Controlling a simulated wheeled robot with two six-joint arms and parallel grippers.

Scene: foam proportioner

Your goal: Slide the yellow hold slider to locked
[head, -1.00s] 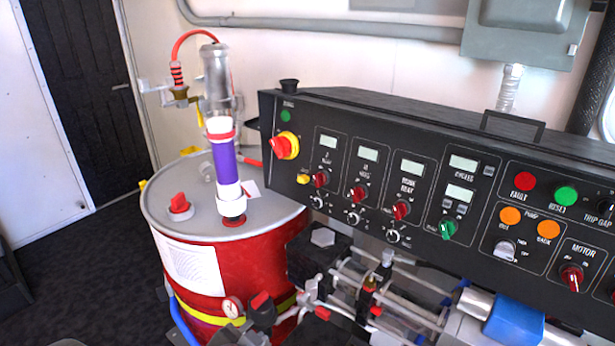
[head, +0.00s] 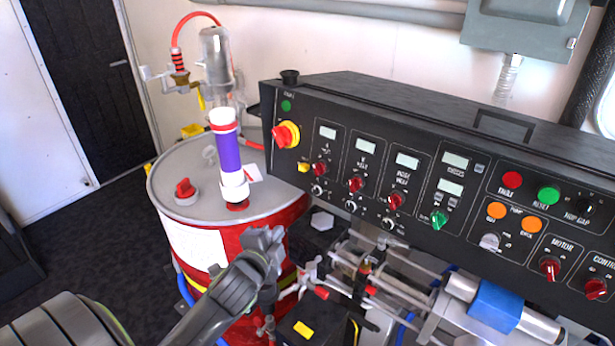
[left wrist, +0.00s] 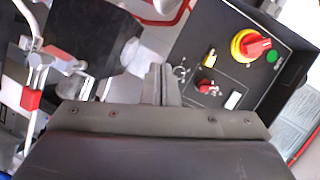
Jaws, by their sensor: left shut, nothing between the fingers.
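The yellow hold slider looks to be the small yellow piece (head: 303,167) at the left end of the black control panel (head: 300,105), below the red-and-yellow rotary switch (head: 285,135). It also shows in the left wrist view (left wrist: 209,58), up and right of the fingers. Whether it stands at locked cannot be read. My left gripper (head: 266,240) is shut and empty, in front of the red drum, below and left of the slider and apart from it. Its closed fingers show in the left wrist view (left wrist: 163,84). My right gripper is not in view.
A red drum (head: 215,240) with a grey lid and a purple-and-white tube (head: 229,155) stands left of the panel. Red knobs (head: 320,170) sit close right of the slider. Pipes and valves (head: 365,270) crowd the space below the panel.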

